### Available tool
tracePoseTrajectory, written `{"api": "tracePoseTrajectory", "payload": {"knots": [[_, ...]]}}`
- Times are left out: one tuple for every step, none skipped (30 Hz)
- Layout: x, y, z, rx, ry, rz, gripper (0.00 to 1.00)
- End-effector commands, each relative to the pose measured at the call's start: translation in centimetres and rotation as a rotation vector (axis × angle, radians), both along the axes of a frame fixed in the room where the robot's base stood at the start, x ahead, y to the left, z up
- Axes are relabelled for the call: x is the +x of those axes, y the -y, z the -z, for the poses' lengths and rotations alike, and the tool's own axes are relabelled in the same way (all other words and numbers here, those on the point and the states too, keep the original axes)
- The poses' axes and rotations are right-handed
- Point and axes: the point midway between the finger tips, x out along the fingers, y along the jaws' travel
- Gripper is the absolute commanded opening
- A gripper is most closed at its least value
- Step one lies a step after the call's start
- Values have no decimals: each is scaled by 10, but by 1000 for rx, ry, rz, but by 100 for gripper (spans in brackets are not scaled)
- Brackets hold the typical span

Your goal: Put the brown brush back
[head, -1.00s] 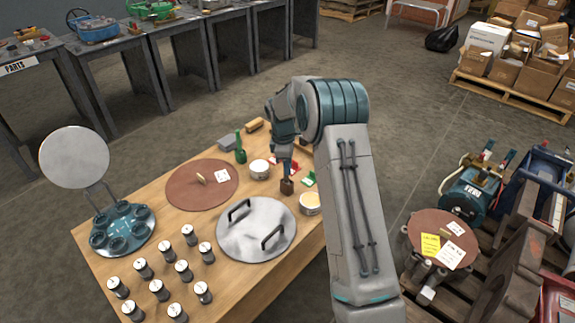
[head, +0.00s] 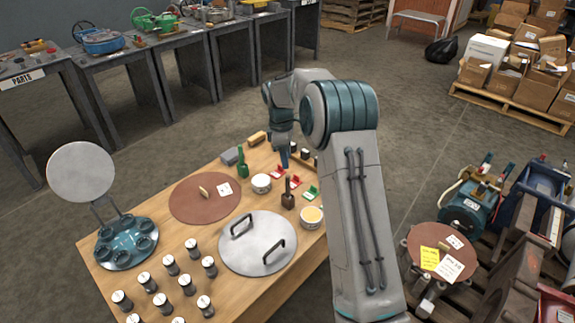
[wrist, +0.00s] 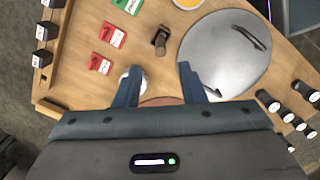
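The brown brush (head: 288,198) stands upright on the wooden table, its dark handle pointing up, between the white cup and the cup with yellow contents. It also shows from above in the wrist view (wrist: 160,42). My gripper (head: 284,162) is above the table, behind the brush and apart from it. In the wrist view my gripper's two blue fingers (wrist: 158,84) are spread with nothing held between them. A green upright brush-like item (head: 243,164) stands farther back on the left. Red labelled markers (head: 278,175) and a green labelled marker (head: 312,192) lie near the brown brush.
A white cup (head: 261,183) and a cup with yellow contents (head: 311,217) flank the brush. A steel lid with two handles (head: 258,256) lies in front. A brown disc (head: 190,199) is left, with several small canisters (head: 170,265) nearer. Dark labelled blocks (wrist: 42,58) line one table edge.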

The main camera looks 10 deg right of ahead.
Motion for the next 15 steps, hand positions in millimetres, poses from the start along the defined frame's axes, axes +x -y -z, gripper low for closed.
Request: {"api": "tracePoseTrajectory", "payload": {"knots": [[0,-1,-8,1,1,0,37],[0,-1,-11,1,0,-1,37],[0,-2,-14,0,0,-1,37],[0,-2,-16,0,0,0,37],[0,-2,-18,0,0,2,37],[-2,-2,-22,-1,2,8,37],[-4,-2,-25,-1,4,17,37],[-8,-2,-28,-1,8,27,37],[-14,-2,-34,-3,13,50,37],[-20,-2,-39,-4,18,71,37],[-27,-2,-45,-4,24,97,37],[-38,-2,-53,-4,32,137,37],[-48,-2,-60,-4,39,171,37],[-58,-2,-66,-4,47,207,37],[-72,-2,-75,-3,58,257,37]]}}
